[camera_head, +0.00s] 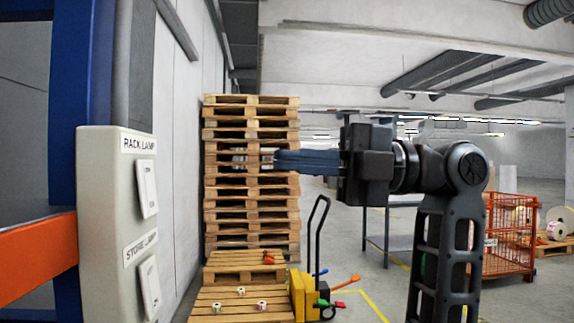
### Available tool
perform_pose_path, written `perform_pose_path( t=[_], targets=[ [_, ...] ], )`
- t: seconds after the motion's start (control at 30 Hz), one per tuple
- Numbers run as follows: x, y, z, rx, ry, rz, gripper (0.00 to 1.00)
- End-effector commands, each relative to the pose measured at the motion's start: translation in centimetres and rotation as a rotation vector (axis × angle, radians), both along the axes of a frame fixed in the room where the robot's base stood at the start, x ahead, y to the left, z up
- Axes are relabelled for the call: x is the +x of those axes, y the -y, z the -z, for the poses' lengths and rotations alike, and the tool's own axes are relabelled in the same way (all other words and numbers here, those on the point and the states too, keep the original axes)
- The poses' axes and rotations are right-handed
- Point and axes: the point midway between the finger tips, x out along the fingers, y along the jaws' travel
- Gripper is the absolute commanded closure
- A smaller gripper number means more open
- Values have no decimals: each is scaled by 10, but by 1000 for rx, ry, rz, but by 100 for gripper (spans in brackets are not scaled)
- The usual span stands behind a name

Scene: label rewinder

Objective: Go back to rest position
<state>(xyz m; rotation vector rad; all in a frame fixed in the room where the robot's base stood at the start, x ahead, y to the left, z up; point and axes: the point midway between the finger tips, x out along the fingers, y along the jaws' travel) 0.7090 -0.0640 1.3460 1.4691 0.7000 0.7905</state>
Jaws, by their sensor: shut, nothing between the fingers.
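My gripper (277,160) is held out level in the middle of the head view, pointing left. Its fingers are together with nothing between them. Behind it stands a tall stack of wooden pallets (250,213). My gripper looks clear of the white switch box (112,220) at the left, which has two switches marked RACK LAMP and STORE LAMP. The upper switch (147,189) and the lower switch (150,286) are both in plain view.
A blue post (88,60) and an orange beam (38,262) stand at the left. Low pallets (245,311) carry small rolls, beside a yellow pallet truck (305,297). A red wire cage (510,237) stands at the right. Grey floor lies between truck and cage.

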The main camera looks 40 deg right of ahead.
Motion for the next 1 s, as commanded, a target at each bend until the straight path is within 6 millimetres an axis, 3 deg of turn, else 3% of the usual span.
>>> perform_pose_path(
  t=[0.43,0.57,0.77,1.0],
  targets=[
    [0,0,0,1,-1,0,100],
    [6,-1,9,43,-34,12,100],
    [34,-3,57,284,-226,101,100],
    [59,-4,145,621,-492,267,100]
  ],
)
